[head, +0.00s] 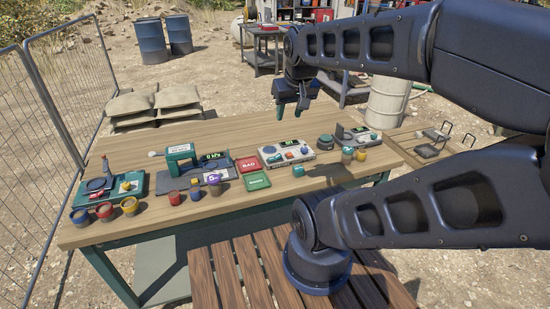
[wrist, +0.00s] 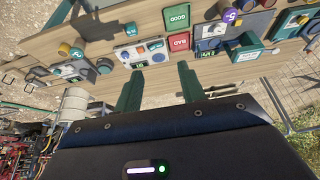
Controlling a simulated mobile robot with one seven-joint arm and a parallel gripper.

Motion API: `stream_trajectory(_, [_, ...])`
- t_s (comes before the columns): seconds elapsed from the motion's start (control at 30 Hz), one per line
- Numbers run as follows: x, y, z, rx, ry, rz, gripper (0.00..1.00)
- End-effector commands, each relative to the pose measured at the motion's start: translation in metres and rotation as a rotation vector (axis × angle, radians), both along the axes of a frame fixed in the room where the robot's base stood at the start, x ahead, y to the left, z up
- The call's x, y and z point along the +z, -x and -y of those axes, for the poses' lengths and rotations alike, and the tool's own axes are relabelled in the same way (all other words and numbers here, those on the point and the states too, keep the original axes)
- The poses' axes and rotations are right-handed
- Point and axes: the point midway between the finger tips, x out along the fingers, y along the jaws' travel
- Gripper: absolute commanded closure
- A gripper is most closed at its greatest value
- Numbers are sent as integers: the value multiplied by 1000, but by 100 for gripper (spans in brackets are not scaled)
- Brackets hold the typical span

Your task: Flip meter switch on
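A grey meter box (head: 287,153) with a small green-lit display, a blue knob and other controls sits on the wooden workbench. It also shows in the wrist view (wrist: 151,50), just beyond my fingers. Which of its small controls is the switch, and its position, is too small to tell. My gripper (head: 290,111) hangs above and behind the box, apart from it. In the wrist view its two teal fingers (wrist: 160,70) are spread with nothing between them. A second grey device (head: 355,135) stands farther right on the bench.
The workbench (head: 120,228) also holds a green press with a kPa display (head: 210,156), a red tray (head: 249,164), a green tray (head: 257,181) and several coloured pots and jars. A green-based device (head: 113,186) is at the left. Air around my gripper is clear.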

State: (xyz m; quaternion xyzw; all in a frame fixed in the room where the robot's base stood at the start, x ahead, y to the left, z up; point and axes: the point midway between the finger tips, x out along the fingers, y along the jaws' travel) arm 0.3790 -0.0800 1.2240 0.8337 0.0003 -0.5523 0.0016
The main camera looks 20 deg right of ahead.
Motion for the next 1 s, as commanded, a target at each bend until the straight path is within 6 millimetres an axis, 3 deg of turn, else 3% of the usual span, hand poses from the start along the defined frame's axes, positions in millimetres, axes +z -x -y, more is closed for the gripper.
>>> stream_trajectory(0.03, [0,-1,0,7,5,-2,70])
stream_trajectory(0.2, [-3,-10,1,107,68,-29,100])
stream_trajectory(1.0, [-51,-113,4,1362,596,-388,100])
